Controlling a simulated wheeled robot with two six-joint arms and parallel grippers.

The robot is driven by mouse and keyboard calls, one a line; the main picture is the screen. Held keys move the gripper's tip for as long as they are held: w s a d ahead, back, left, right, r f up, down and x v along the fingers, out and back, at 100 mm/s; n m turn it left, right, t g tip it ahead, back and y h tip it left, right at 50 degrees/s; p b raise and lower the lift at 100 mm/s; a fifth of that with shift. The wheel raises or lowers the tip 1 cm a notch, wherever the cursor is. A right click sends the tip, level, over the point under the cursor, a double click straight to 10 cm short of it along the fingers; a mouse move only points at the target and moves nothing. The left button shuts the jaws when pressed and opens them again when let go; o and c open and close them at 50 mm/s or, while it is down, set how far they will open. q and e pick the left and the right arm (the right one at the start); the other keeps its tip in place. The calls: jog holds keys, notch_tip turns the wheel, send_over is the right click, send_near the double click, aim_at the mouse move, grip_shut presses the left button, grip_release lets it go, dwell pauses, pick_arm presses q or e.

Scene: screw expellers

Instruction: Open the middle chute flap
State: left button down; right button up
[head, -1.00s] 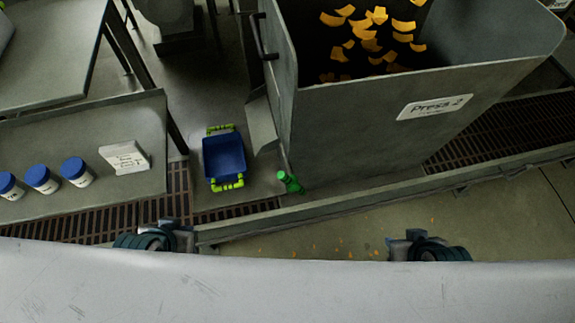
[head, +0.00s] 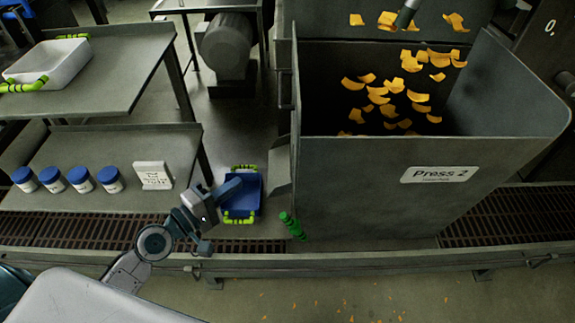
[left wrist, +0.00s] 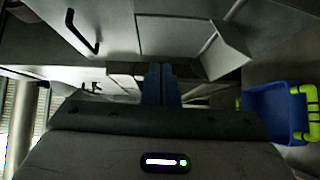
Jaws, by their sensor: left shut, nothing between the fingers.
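The Press 2 hopper (head: 400,185) stands right of centre in the head view, with orange pieces inside. A grey sloped chute (head: 280,170) sticks out from its left side; it also shows in the left wrist view (left wrist: 226,55). I cannot tell which part of it is the flap. A green handle-like piece (head: 292,226) is at the hopper's lower left corner. My left gripper (head: 231,188) is shut and empty, over the blue crate in the head view and left of the chute. In the left wrist view its fingers (left wrist: 160,85) are together. My right gripper is out of view.
A blue crate (head: 254,207) with lime handles sits below the chute. A dark bar handle (left wrist: 82,32) is on a grey panel at upper left. Blue-lidded jars (head: 80,180) and a white sign (head: 153,175) stand on a left shelf. A low rail (head: 380,262) runs along the front.

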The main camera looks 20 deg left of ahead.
aim_at(293, 169)
pick_arm(q)
jog(key=shift+w+a+r, duration=0.1)
jog(key=shift+a, duration=0.05)
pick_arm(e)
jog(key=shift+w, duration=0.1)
